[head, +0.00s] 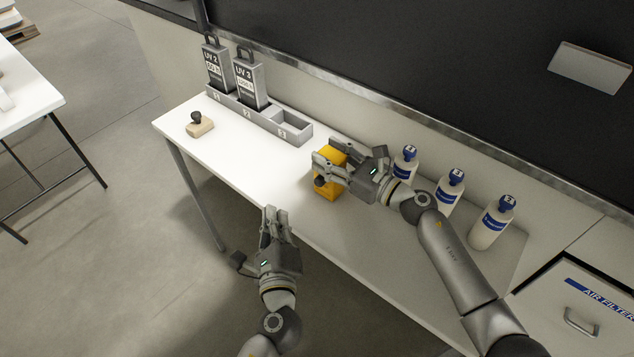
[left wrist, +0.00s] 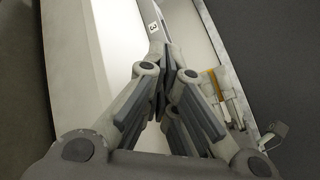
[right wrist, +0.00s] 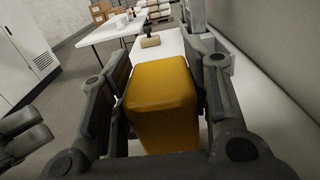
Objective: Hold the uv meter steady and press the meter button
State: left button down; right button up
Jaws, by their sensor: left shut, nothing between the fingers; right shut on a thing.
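My right gripper (head: 320,154) is shut on the meter, with one finger on each side. The meter (right wrist: 160,98) fills the middle of the right wrist view between the fingers. My left gripper (head: 268,212) is shut and empty, in front of the table edge, apart from the meter to its lower left. Its closed fingers (left wrist: 165,65) fill the left wrist view; a yellow sliver of the meter (left wrist: 212,84) shows behind.
A stamp (head: 199,125) lies at the table's left end. Several white bottles (head: 449,192) stand right of the meter, close to my right arm.

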aim_at(320, 181)
pick_arm(q)
jog(key=shift+w+d, duration=0.85)
jog(key=shift+w, duration=0.35)
jog(key=shift+w+d, duration=0.9)
jog(key=shift+w, duration=0.25)
jog(key=shift+w+d, duration=0.85)
jog(key=shift+w, duration=0.35)
jog(key=shift+w+d, duration=0.25)
jog(key=shift+w, duration=0.1)
jog(key=shift+w+d, duration=0.1)
jog(key=shift+w+d+r, duration=0.2)
jog(key=shift+w+d, duration=0.35)
jog(key=shift+w, duration=0.3)
jog(key=shift+s+a+r, duration=0.1)
jog(key=shift+s+a, duration=0.15)
jog(key=shift+s, duration=0.3)
jog(key=shift+s+a, duration=0.25)
jog(key=shift+s, duration=0.25)
jog(key=shift+s+a, duration=0.2)
jog(key=shift+s, duration=0.05)
